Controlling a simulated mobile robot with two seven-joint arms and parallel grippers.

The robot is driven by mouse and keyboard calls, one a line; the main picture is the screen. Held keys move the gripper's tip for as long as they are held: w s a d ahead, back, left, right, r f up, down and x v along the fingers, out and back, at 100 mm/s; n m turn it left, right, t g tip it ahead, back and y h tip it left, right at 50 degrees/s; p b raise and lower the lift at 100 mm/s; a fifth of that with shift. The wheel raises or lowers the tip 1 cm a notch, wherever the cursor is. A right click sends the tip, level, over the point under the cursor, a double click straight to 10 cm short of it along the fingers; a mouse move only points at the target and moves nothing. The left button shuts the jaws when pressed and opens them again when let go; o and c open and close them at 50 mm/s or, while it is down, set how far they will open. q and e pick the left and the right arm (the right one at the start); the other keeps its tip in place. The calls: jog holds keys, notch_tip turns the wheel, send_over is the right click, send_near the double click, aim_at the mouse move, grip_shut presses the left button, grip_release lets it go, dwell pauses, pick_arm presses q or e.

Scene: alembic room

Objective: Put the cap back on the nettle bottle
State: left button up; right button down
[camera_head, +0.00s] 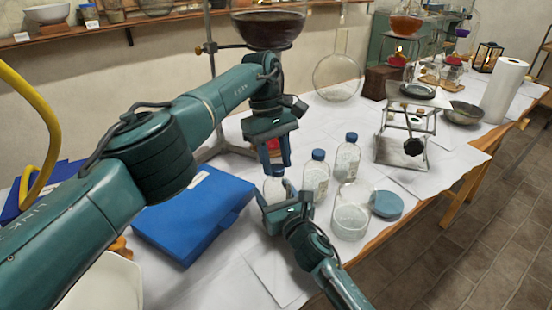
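A clear bottle (274,188) with a blue cap (277,170) at its top is upright near the middle of the table; its label cannot be read. My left gripper (277,163) points down from above, one finger to each side of the cap. I cannot tell whether the fingers touch the cap, or whether the cap is seated on the neck. My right gripper (284,197) comes from the front, with its fingers around the bottle body, and appears shut on it. The bottle's lower part is hidden behind this gripper.
Two more blue-capped bottles (317,172) (347,158) stand just right. A glass beaker (350,220) and a round blue lid or dish (387,205) are near the front edge. A blue case (195,215) lies left. A lab jack (404,135) stands right, a round flask (338,78) behind.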

pick_arm(q)
jog(key=shift+o, duration=1.3)
jog(key=shift+c, duration=0.3)
